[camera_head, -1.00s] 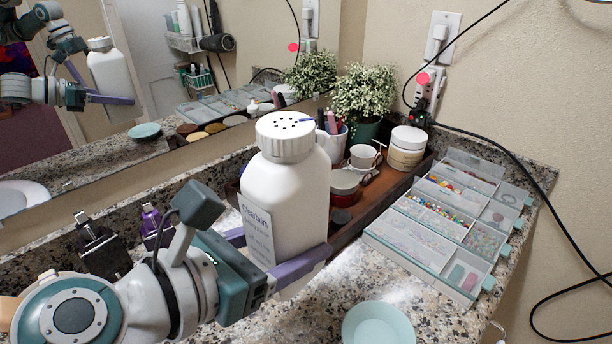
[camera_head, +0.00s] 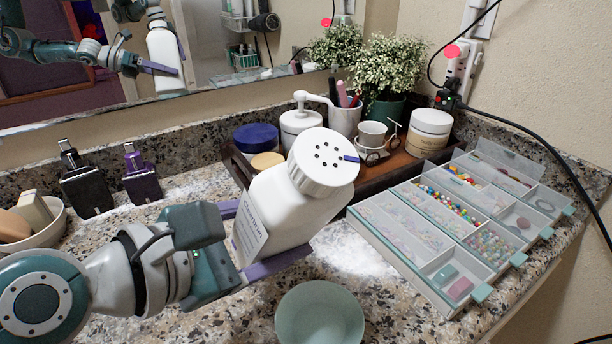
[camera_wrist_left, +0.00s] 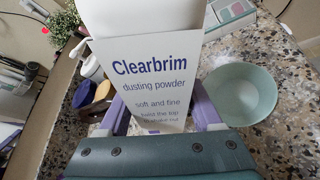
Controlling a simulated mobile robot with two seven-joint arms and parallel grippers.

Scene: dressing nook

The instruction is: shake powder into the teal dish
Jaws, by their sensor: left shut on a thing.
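The white powder bottle (camera_head: 285,205) is in my left gripper (camera_head: 268,238), whose purple fingers are shut around its body. It is tilted, its round cap with several holes leaning to the right and toward the head camera. In the wrist view the bottle (camera_wrist_left: 150,75) shows its "Clearbrim dusting powder" label. The teal dish (camera_head: 320,315) stands on the counter in front of the bottle, apart from it; the wrist view shows the dish (camera_wrist_left: 240,93) right of the bottle. I cannot make out powder in the dish. My right gripper is not in view.
A white, powder-like patch (camera_head: 365,252) lies on the granite counter between dish and bead organizer (camera_head: 440,240). A wooden tray (camera_head: 385,172) with jars, a pump bottle and a plant stands behind. Two clippers (camera_head: 85,190) and a bowl (camera_head: 42,235) are at left.

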